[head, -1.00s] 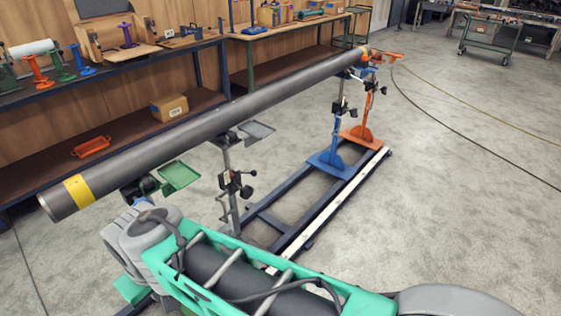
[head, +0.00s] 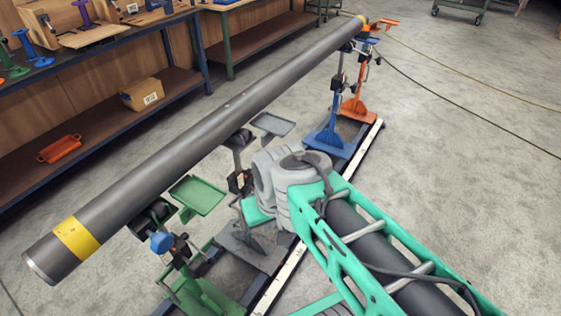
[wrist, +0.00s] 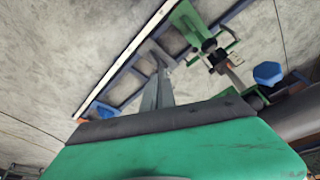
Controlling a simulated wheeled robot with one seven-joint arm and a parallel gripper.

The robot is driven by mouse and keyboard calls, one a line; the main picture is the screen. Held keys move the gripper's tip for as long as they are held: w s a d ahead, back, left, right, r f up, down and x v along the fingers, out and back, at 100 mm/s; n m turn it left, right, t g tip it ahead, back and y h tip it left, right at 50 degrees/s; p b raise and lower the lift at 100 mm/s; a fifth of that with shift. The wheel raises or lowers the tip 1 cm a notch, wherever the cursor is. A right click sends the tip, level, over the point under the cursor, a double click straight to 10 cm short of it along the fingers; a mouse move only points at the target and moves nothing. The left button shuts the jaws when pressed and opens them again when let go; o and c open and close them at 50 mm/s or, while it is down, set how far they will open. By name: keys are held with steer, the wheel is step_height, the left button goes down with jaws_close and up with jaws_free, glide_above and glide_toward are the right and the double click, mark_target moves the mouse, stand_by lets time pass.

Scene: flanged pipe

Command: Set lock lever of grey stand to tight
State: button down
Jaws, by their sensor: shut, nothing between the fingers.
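The grey stand (head: 250,247) is under the middle of the long pipe (head: 205,117), between the green and blue stands. In the head view its dark clamp (head: 238,182) shows on the post. My grey wrist joints and teal cover are close at its right. The lock lever cannot be made out, so its setting is unclear. In the wrist view the grey stand's post (wrist: 158,92) rises from the rail and its upper part is hidden behind my gripper (wrist: 165,123). My gripper is shut and empty. In the head view its fingers are hidden.
The green stand (head: 190,285), with a blue knob (head: 162,242), is near the pipe's yellow-banded end. Blue (head: 330,138) and orange (head: 357,107) stands are farther along. Grey (head: 273,124) and green (head: 198,195) trays jut out beside the pipe. Open floor lies right.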

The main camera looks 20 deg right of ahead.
steer(key=w+d+f+t+y+b, duration=0.1)
steer(key=w+d+f+b, duration=0.2)
steer(key=w, duration=0.5)
steer(key=w+d+f+t+y+b, duration=0.1)
steer(key=w+d+f+b, duration=0.2)
steer(key=w, duration=0.6)
steer(key=w+d+f+t+y+b, duration=0.1)
steer(key=w+d+f+t+b, duration=0.2)
steer(key=w, duration=0.5)
steer(key=w+d+f+t+y+b, duration=0.1)
steer(key=w+d+f+b, duration=0.4)
steer(key=w+d, duration=0.5)
step_height(320, 180, down, 2)
steer(key=shift+d+f+t, duration=0.25)
steer(key=shift+d+t, duration=0.35)
steer(key=shift+d, duration=0.05)
steer(key=w+a+f, duration=0.1)
steer(key=f, duration=0.1)
steer(key=w+a+f, duration=0.1)
steer(key=w+f, duration=0.1)
steer(key=f, duration=0.1)
steer(key=w+a+f+b, duration=0.1)
steer(key=f, duration=0.1)
steer(key=shift+w+a+f, duration=0.15)
steer(key=shift+w+f, duration=0.05)
steer(key=shift+w, duration=0.15)
steer(key=shift+s+f, duration=0.15)
